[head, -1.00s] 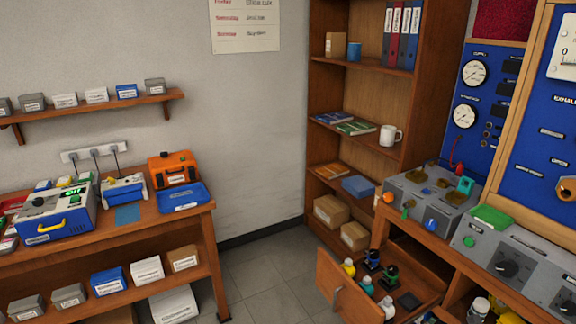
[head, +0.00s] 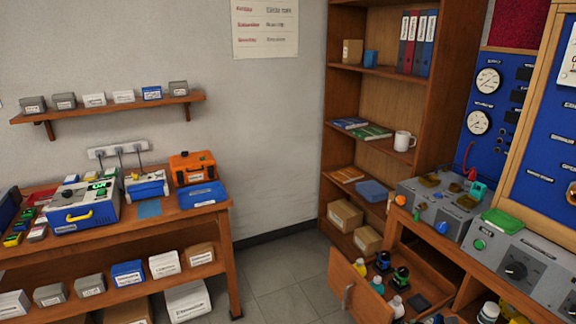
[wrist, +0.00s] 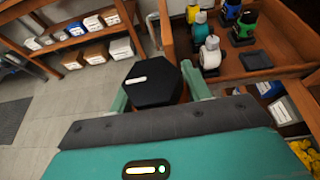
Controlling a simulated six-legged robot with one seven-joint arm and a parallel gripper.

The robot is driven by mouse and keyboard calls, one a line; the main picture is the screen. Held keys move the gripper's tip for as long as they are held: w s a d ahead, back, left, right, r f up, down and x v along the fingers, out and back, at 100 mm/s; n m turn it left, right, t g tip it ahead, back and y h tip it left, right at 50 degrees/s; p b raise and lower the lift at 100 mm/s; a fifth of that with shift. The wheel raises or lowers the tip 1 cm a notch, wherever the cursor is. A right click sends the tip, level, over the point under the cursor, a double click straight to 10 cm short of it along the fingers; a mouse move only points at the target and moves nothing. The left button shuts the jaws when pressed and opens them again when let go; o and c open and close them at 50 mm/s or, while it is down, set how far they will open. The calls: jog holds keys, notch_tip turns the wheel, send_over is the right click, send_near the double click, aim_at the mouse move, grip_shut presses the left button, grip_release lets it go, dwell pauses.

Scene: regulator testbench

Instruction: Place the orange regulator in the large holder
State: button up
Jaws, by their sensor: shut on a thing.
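My gripper (wrist: 155,100), teal in the wrist view, is shut on a piece with a black six-sided top (wrist: 152,82) and a white mark. A brownish-orange side of it shows at the right, so it looks like the orange regulator (wrist: 184,92); most of its body is hidden below the top. It is held above the floor, in front of the open drawer. The drawer (head: 358,292) holds several coloured pieces and a dark square recess or pad (wrist: 253,60), also seen in the head view (head: 418,301). I cannot tell which holder is the large one. My gripper is outside the head view.
A wooden bench (head: 205,215) with blue devices and an orange case (head: 192,168) stands at left. A bookcase (head: 385,105) is at the back. A grey console (head: 440,208) sits right of the drawer. Grey floor (head: 280,275) lies clear between.

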jog(key=w+a+r, duration=0.1)
jog(key=w+a, duration=0.2)
jog(key=a, duration=0.6)
jog(key=w+a+r, duration=0.1)
jog(key=w+a, duration=0.2)
jog(key=a, duration=0.7)
jog(key=shift+a+r+n+g+y, duration=0.2)
jog(key=shift+n+g+y, duration=0.1)
jog(key=shift+n+y, duration=0.1)
